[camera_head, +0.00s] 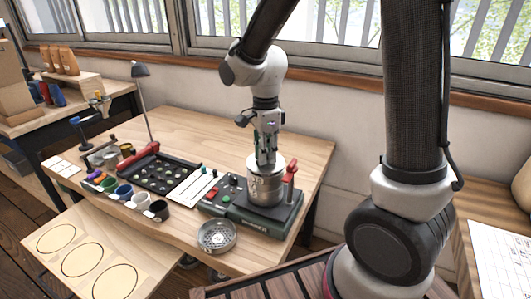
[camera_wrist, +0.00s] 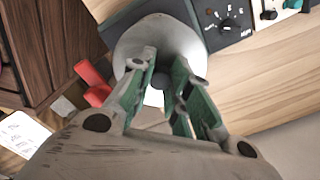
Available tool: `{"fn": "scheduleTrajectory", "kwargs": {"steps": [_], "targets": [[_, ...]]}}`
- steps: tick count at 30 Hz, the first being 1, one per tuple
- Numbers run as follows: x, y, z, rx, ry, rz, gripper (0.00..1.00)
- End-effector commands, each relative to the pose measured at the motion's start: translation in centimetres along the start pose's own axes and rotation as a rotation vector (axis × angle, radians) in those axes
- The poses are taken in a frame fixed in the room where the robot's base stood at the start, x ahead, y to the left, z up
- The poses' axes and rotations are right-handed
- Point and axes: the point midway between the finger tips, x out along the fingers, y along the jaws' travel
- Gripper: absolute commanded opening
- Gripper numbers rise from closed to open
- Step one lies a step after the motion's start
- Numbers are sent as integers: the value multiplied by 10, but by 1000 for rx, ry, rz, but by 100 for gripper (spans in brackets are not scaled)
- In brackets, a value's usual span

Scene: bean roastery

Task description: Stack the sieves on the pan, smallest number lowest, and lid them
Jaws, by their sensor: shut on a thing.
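A metal cylinder of stacked sieves (camera_head: 268,190) stands upright on a dark green machine (camera_head: 250,219). Its single layers and their numbers are too small to read. A pale round lid (camera_head: 258,161) is at the top of the stack; in the wrist view it shows as a grey-white disc (camera_wrist: 150,37). My gripper (camera_head: 265,158) points straight down over it, and in the wrist view its green-padded fingers (camera_wrist: 157,93) are shut on the lid's knob. I cannot tell whether the lid rests on the stack. A perforated round metal sieve (camera_head: 217,236) lies apart at the table's front edge.
A red lever (camera_head: 291,172) rises close to the right of the stack. Left of the machine are a white panel (camera_head: 193,187), a dark tray of small pieces (camera_head: 160,176) and several coloured cups. A lamp (camera_head: 146,110) stands behind. The table's back right is clear.

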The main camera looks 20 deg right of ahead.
Motion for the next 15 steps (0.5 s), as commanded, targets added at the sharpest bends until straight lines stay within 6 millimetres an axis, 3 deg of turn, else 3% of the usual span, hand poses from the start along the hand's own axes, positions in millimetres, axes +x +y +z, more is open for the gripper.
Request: {"fn": "scheduleTrajectory", "kwargs": {"steps": [15], "targets": [[10,0,0,0,0,0,0]]}}
